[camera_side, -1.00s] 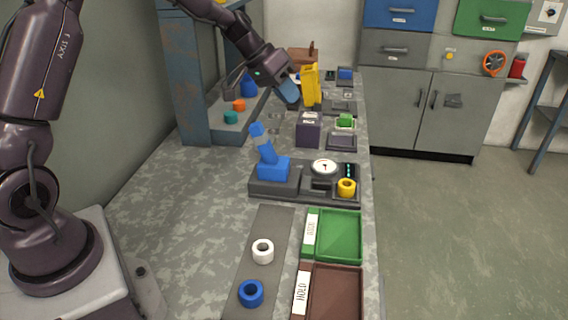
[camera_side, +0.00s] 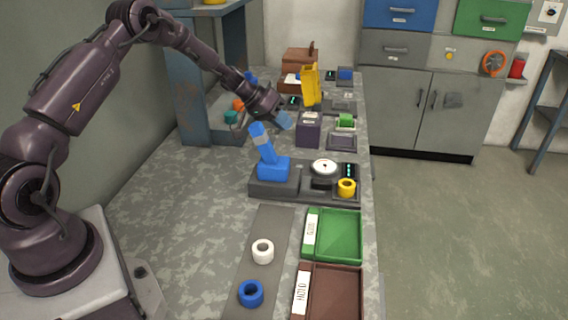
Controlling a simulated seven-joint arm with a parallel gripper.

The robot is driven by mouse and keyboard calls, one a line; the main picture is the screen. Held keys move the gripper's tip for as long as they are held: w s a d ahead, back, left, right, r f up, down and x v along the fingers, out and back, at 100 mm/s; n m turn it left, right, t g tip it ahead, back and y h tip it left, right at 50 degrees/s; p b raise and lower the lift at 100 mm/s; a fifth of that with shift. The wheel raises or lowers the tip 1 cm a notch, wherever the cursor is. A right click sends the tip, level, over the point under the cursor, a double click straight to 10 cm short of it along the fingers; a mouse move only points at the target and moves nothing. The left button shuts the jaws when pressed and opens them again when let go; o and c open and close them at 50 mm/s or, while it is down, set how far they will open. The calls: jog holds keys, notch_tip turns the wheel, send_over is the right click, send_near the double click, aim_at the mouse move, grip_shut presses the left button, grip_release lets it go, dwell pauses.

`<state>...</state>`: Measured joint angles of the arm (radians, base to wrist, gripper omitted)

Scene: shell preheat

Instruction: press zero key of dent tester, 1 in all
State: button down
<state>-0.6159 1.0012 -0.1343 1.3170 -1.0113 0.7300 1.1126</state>
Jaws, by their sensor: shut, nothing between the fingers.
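What looks like the dent tester is a dark base (camera_side: 268,189) in the middle of the bench. It has a blue lever (camera_side: 263,143) tilted up to the left, a round white dial (camera_side: 325,167) and a small dark panel with green lights (camera_side: 349,171). A yellow ring (camera_side: 346,188) sits at its right front corner. I cannot make out a zero key at this size. My gripper (camera_side: 284,121) is shut, with nothing seen in it. It is in the air behind and above the blue lever, apart from the tester, its blue-grey tips pointing down and right.
A purple-grey block (camera_side: 308,131) and a yellow upright holder (camera_side: 311,86) stand just behind my gripper's right side. In front are a white ring (camera_side: 263,251), a blue ring (camera_side: 251,293), a green tray (camera_side: 340,236) and a brown tray (camera_side: 336,295). The bench's left front is clear.

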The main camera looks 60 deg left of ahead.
aim_at(283, 162)
jog(key=shift+f, duration=4.35)
jog(key=shift+f, duration=0.1)
jog(key=shift+f, duration=0.3)
jog(key=shift+f, duration=0.45)
jog(key=shift+r, duration=0.85)
jog(key=shift+r, duration=2.5)
